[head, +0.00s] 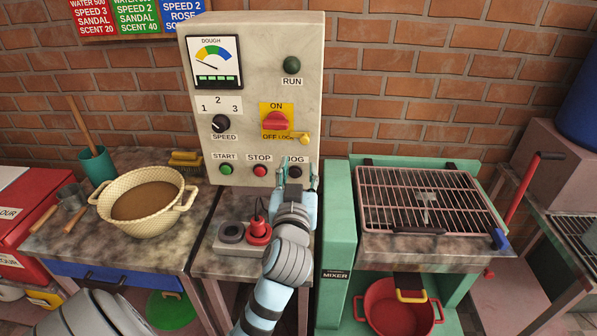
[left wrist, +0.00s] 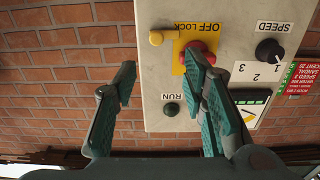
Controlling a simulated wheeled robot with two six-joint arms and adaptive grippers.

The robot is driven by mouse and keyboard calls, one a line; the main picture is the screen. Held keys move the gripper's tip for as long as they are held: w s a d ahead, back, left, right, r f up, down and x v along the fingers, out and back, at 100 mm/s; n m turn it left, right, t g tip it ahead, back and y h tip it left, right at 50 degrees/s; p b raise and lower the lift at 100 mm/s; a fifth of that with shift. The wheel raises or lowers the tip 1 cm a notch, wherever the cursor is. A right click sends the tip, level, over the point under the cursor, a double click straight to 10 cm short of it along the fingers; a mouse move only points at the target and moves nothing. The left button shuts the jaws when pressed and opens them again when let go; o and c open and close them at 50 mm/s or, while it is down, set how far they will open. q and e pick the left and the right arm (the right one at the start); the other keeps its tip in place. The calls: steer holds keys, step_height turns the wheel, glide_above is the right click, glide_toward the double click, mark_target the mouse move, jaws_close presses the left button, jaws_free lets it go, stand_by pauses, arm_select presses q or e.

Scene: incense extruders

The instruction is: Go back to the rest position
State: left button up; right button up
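My left gripper (head: 298,176) is in front of the lower right of the grey control panel (head: 300,60), by the JOG button (head: 294,171). Its teal fingers (left wrist: 165,85) stand apart in the left wrist view, with nothing visible between them. That view shows the panel upside down, with the red switch (left wrist: 200,52) and the RUN lamp (left wrist: 171,109) beyond the fingers. Whether a fingertip touches the panel cannot be told. In the head view the JOG button is partly hidden by the gripper. My right gripper is not in view.
A yellow lock piece (head: 303,138) sits beside the red switch (head: 275,121). Below stands a red-knobbed fixture (head: 258,232) close to my left arm. A basket bowl (head: 145,226) is at left. The green mixer (head: 343,215) with a wire grate (head: 430,200) stands at right.

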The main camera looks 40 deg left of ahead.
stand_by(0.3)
arm_select(q)
steer(key=shift+f, duration=0.1)
steer(key=s+d+f+m+g+h, duration=0.1)
steer(key=s+f+g+h, duration=0.1)
steer(key=f, duration=0.4)
steer(key=s+d+f+m+g+h, duration=0.1)
steer(key=s+f, duration=0.2)
steer(key=f, duration=0.2)
steer(key=s+d+f+m+g+h, duration=0.3)
steer(key=s+f+g, duration=0.1)
steer(key=s+f, duration=0.5)
steer(key=s+d+f+m+g+h, duration=0.2)
steer(key=s+d+f+g+h, duration=0.15)
steer(key=s+f, duration=0.55)
steer(key=s+a+f+g, duration=0.1)
steer(key=s+f, duration=0.2)
steer(key=f, duration=0.7)
steer(key=s+f+g, duration=0.1)
steer(key=s+f, duration=0.1)
steer(key=f, duration=0.9)
steer(key=s+f+g, duration=0.1)
steer(key=s+f, duration=0.9)
steer(key=s, duration=0.3)
steer(key=shift+a, duration=0.35)
